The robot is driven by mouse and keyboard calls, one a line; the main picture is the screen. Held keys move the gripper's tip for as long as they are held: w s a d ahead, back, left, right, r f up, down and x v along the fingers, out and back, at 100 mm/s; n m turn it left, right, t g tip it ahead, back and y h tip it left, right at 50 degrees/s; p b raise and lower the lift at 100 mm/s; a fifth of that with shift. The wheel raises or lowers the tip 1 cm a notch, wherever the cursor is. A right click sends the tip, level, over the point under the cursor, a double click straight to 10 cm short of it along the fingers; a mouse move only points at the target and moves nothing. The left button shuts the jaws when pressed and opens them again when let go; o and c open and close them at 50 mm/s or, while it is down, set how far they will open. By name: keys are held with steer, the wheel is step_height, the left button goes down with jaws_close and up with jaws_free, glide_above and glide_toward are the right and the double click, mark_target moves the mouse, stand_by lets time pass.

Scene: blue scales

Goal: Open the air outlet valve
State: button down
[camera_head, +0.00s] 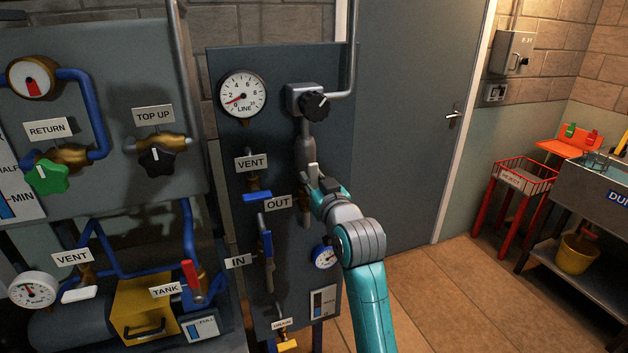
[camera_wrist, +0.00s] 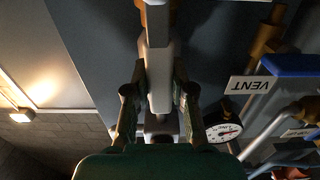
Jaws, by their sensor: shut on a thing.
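The OUT label (camera_head: 278,203) is on the right grey panel, just left of my gripper (camera_head: 314,184). In the wrist view my gripper (camera_wrist: 158,88) has one finger on each side of a pale grey lever (camera_wrist: 158,65) and is shut on it. A brass part (camera_wrist: 156,20) shows at the lever's far end. In the head view my gripper and arm hide most of this valve. Only a small pale piece of the lever (camera_head: 313,170) and some brass (camera_head: 304,207) show by the OUT label.
A black knob (camera_head: 316,105) sits above my gripper. A blue VENT handle (camera_head: 257,196) and a blue IN lever (camera_head: 266,246) are to the left. A small blue-rimmed gauge (camera_head: 324,257) is close below my gripper. Open floor (camera_head: 440,290) lies to the right.

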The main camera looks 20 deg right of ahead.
steer(key=shift+f, duration=0.1)
steer(key=c, duration=1)
jaws_free()
steer(key=shift+a, duration=0.1)
steer(key=shift+o, duration=0.2)
steer(key=s, duration=1.2)
